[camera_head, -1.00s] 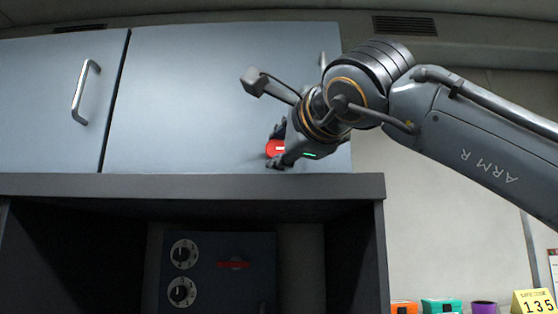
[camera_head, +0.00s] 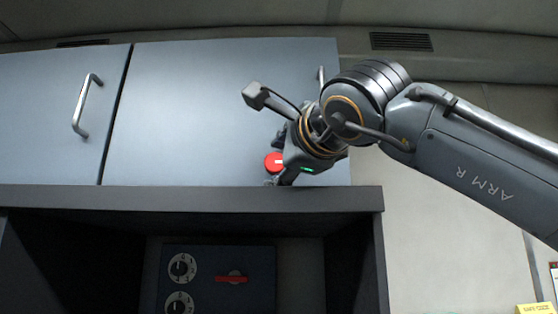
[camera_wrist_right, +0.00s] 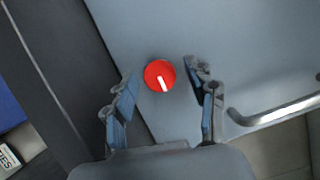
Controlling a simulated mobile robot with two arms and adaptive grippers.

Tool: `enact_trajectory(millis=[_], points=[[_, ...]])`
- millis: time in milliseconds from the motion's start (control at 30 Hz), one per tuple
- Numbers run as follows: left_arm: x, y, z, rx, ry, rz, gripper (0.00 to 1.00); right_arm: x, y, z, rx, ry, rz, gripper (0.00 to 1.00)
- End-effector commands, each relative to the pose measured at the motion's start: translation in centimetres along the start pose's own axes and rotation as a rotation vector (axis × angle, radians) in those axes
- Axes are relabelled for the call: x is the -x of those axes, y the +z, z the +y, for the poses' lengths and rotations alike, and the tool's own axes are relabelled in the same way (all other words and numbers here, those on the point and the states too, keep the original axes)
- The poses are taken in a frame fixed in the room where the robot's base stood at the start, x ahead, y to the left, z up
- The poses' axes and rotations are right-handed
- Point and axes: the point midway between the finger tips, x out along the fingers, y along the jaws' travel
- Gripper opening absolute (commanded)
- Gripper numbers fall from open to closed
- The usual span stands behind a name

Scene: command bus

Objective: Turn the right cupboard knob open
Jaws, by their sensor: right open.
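The right cupboard knob is a round red knob (camera_head: 273,162) with a white mark, on the lower part of the right cupboard door (camera_head: 200,110). It also shows whole in the right wrist view (camera_wrist_right: 160,76), between and just beyond my fingertips. My right gripper (camera_head: 281,161) is at the knob in the head view, and its fingers are partly hidden by its own wrist. In the right wrist view my right gripper (camera_wrist_right: 158,78) is open, with one finger on each side of the knob and a gap to both. The door looks closed. My left gripper is not in view.
A metal handle (camera_wrist_right: 275,112) stands out from the right door, close to one finger. The left door has its own handle (camera_head: 87,105). A dark shelf edge (camera_head: 190,198) runs just below the doors, above a recess with a dialled panel (camera_head: 218,280).

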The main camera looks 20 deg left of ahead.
Motion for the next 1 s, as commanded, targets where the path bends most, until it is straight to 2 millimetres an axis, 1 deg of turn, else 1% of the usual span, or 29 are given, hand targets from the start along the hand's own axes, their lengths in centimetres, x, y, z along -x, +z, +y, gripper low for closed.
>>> enact_trajectory(millis=[133,267,367,600,700,833,1000], points=[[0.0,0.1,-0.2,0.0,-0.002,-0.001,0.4,0.4,0.0,-0.1,0.001,-0.001,-0.001,0.56],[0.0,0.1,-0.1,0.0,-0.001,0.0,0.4,1.8,0.0,-0.1,0.001,-0.002,-0.001,0.56],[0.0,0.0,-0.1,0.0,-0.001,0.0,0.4,3.6,-0.1,-0.1,0.002,-0.003,-0.001,0.56],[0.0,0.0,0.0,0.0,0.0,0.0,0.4,8.6,-0.1,-0.1,0.002,-0.003,-0.001,0.56],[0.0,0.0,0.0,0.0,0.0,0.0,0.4,10.2,-0.1,0.0,0.0,-0.001,-0.001,0.56],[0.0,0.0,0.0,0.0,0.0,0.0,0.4,11.5,-0.1,0.0,0.0,-0.001,0.0,0.56],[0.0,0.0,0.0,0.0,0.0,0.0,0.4,12.0,0.0,0.0,0.0,0.0,0.0,0.56]])
